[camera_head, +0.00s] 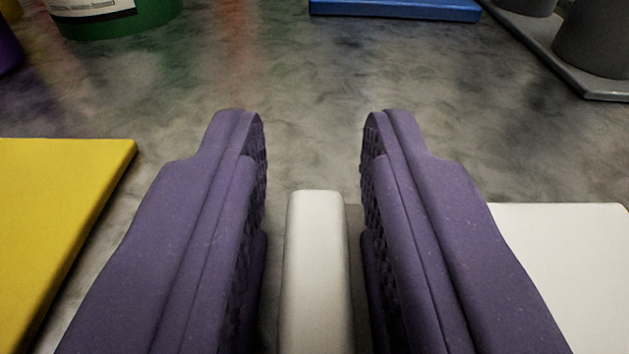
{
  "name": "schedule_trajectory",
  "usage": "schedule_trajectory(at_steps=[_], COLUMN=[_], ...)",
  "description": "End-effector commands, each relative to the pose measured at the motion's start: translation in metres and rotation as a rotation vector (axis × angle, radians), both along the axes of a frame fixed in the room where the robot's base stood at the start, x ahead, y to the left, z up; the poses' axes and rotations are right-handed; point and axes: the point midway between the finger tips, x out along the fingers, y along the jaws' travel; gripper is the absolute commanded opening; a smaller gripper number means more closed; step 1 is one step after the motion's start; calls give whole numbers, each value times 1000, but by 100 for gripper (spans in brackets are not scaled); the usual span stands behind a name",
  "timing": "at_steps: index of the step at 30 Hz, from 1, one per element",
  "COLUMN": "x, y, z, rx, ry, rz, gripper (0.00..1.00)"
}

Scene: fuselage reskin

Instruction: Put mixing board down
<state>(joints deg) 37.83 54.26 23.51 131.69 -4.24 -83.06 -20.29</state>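My gripper (313,150) has two purple fingers with textured inner pads. It is open, with the fingers well apart. A white upright bar with rounded edges (316,270), like a handle, stands between the fingers near their bases. A narrow gap shows on each side of it, so the fingers do not appear to grip it. A flat white board (570,262) lies to the right, partly hidden behind the right finger. It may be the mixing board, and I cannot tell whether the bar belongs to it.
A yellow board (60,220) lies at the left. A green container (115,22) and a blue board (395,8) are at the back. A grey tray (545,45) with grey cups (598,38) is at the back right. The grey marbled surface ahead is clear.

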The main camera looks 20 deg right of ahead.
Motion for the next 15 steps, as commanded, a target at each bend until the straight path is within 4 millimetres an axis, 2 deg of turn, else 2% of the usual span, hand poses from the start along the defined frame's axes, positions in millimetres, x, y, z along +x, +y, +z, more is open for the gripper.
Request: schedule_trajectory(at_steps=[15], x=[0], y=[0], z=[1], rx=[0], ry=[0], rz=[0], gripper=[42])
